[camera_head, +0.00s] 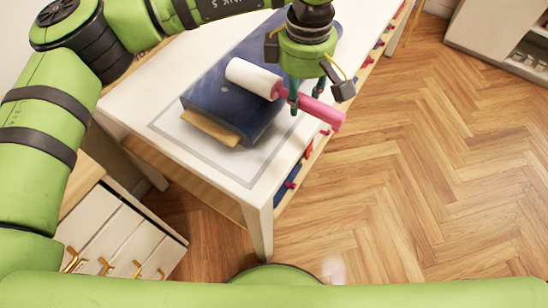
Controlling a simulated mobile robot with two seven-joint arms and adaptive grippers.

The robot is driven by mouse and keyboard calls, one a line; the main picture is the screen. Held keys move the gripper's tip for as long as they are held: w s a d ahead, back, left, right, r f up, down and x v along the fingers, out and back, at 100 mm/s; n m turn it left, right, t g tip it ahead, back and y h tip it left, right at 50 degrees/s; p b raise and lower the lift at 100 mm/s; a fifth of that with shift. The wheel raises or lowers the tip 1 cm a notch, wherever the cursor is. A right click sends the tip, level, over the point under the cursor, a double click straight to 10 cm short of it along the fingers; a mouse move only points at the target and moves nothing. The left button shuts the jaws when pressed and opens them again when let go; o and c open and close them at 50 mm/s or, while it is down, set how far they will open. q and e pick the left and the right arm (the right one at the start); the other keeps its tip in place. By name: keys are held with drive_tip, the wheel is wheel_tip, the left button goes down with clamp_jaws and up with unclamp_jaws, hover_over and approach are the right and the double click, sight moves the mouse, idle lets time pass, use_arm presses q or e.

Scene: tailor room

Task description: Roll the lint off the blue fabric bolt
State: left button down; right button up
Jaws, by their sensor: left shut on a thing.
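A lint roller with a white head (252,78) and a pink handle (322,112) is held in my left gripper (297,98). The gripper's fingers are shut on the handle near the head. The blue fabric bolt (225,95) lies on the white table, with the tan end of its board showing at the front. The roller's white head is over the bolt's top; I cannot tell whether it touches. Part of the bolt is hidden behind the gripper and arm. My right gripper is not in view.
The bolt lies inside a grey outline on the white table (150,105). Small red and blue items (292,182) line the table's right edge. A drawer cabinet (110,235) stands at lower left, and a white cabinet (505,35) at upper right. The wooden floor (430,150) is clear.

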use_arm(q)
drive_tip(key=shift+s+a, duration=0.2)
drive_tip(key=shift+s, duration=0.05)
drive_tip(key=shift+f, duration=0.1)
drive_tip(key=shift+s+a+b, duration=0.5)
drive_tip(key=shift+s+b, duration=0.25)
drive_tip(key=shift+s+a, duration=0.3)
drive_tip(key=shift+s, duration=0.2)
drive_tip(key=shift+s+a+b, duration=0.45)
drive_tip(key=shift+s+b, duration=0.25)
drive_tip(key=shift+b, duration=0.15)
drive_tip(key=shift+s+a+b, duration=0.3)
drive_tip(key=shift+s+a, duration=0.05)
drive_tip(key=shift+s, duration=0.2)
